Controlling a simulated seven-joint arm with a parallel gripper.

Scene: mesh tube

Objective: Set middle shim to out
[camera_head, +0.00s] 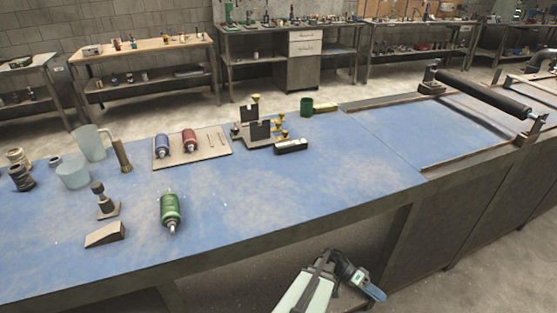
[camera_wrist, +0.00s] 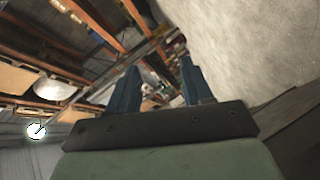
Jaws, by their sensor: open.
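A small dark and grey metal fixture (camera_head: 258,130) with upright plates and several brass knobs stands on the blue bench top, near the middle of the head view. It is the likely place of the shims, but they are too small to tell apart, so I cannot tell which is the middle one or how it is set. My gripper (camera_head: 374,290) is low in the head view, in front of the bench and well away from the fixture. In the wrist view my gripper (camera_wrist: 160,82) shows two blue fingers apart with nothing between them. The fixture is not recognisable there.
A green bottle (camera_head: 170,210) lies nearer.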

